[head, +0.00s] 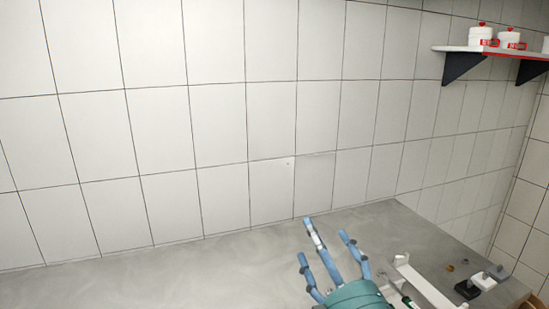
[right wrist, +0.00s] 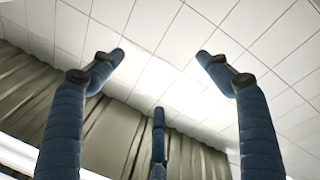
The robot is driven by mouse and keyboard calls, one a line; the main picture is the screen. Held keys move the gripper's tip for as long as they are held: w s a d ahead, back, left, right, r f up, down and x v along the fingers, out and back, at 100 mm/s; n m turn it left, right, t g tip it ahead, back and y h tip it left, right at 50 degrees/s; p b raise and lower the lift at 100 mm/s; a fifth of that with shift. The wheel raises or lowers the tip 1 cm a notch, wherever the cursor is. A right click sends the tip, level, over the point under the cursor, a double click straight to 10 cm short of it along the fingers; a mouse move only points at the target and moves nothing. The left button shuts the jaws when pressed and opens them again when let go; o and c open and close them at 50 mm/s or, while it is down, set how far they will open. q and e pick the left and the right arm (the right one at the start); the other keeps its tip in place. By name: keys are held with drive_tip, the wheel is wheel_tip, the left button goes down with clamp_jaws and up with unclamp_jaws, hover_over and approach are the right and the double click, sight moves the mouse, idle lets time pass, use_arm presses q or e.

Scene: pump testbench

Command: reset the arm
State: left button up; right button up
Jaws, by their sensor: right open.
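My right gripper (head: 320,245) shows at the bottom of the head view, with blue fingers on a teal palm above the grey worktop (head: 200,262). Its fingers are spread open, with nothing between them. In the right wrist view the gripper (right wrist: 160,76) is also open and empty. Its three fingers point up toward a white tiled surface, apart from it. My left gripper is not in view.
A white bracket-like part (head: 425,288) lies right of the gripper. Black (head: 466,290), white (head: 484,282) and grey (head: 499,271) small blocks sit further right. A wall shelf (head: 462,49) holds white containers (head: 480,36). The worktop's left side is clear. Greenish curtain-like folds (right wrist: 110,135) show in the wrist view.

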drive_tip(key=s+d+f+m+g+h, duration=0.1)
drive_tip(key=s+d+f+m+g, duration=0.2)
drive_tip(key=f, duration=0.5)
drive_tip(key=s+d+f+m+g+h, duration=0.2)
drive_tip(key=s+f, duration=0.1)
drive_tip(key=f, duration=0.5)
drive_tip(key=s+d+f+m+g+h, duration=0.1)
drive_tip(key=s+d+f+m+g, duration=0.25)
drive_tip(key=f, duration=0.45)
drive_tip(key=s+d+f+m+g+h, duration=0.15)
drive_tip(key=s+f+g, duration=0.25)
drive_tip(key=s+f, duration=0.45)
drive_tip(key=s+d+f+m+g+y, duration=0.1)
drive_tip(key=s+d+f+m+g, duration=0.3)
drive_tip(key=s, duration=0.8)
wheel_tip(320, 180, down, 30)
drive_tip(key=s+a+n+b, duration=0.1)
drive_tip(key=a+n+b, duration=0.15)
drive_tip(key=b, duration=0.25)
drive_tip(key=s+d+f+g+b, duration=0.1)
drive_tip(key=s+f+b, duration=0.1)
drive_tip(key=s+f, duration=0.7)
drive_tip(key=s+d+f+b, duration=0.2)
drive_tip(key=s+f, duration=0.6)
drive_tip(key=f, duration=0.5)
drive_tip(key=shift+s+f+m+g+h+b, duration=0.25)
drive_tip(key=shift+s+m+g+h+b, duration=0.15)
drive_tip(key=shift+b, duration=0.1)
